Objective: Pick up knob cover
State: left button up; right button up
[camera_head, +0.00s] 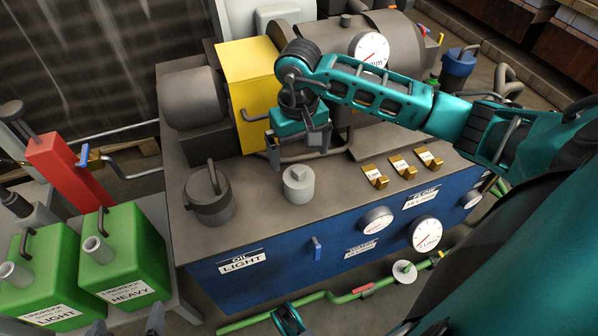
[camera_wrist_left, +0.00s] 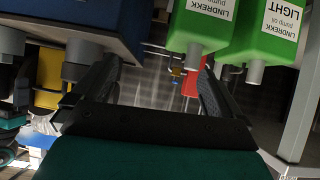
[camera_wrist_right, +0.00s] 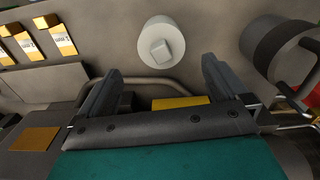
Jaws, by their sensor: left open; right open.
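A light grey round cap with a squarish knob (camera_head: 298,185), which looks like the knob cover, sits upright on the machine's dark top. It also shows in the right wrist view (camera_wrist_right: 168,45), beyond the fingertips and between their lines. My right gripper (camera_head: 299,150) is open and empty, just behind and above the cap, apart from it. Its fingers show spread in the right wrist view (camera_wrist_right: 160,76). My left gripper (camera_head: 127,327) is open at the bottom edge, in front of the green cans, with only its fingertips showing. Its spread fingers are empty in the left wrist view (camera_wrist_left: 156,75).
A dark lidded cylinder with a handle (camera_head: 208,193) stands left of the cap. Brass label blocks (camera_head: 402,166) are to the right. A yellow box (camera_head: 248,90) stands behind. Green cans (camera_head: 124,255) and a red pump (camera_head: 60,170) are at left.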

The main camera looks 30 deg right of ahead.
aim_at(298, 168)
notch_tip(298, 168, down, 8)
jog(key=shift+a+f+b, duration=0.1)
jog(key=shift+f+b, duration=0.05)
jog(key=shift+b, duration=0.9)
jog(key=shift+w, duration=0.1)
jog(key=c, duration=1.2)
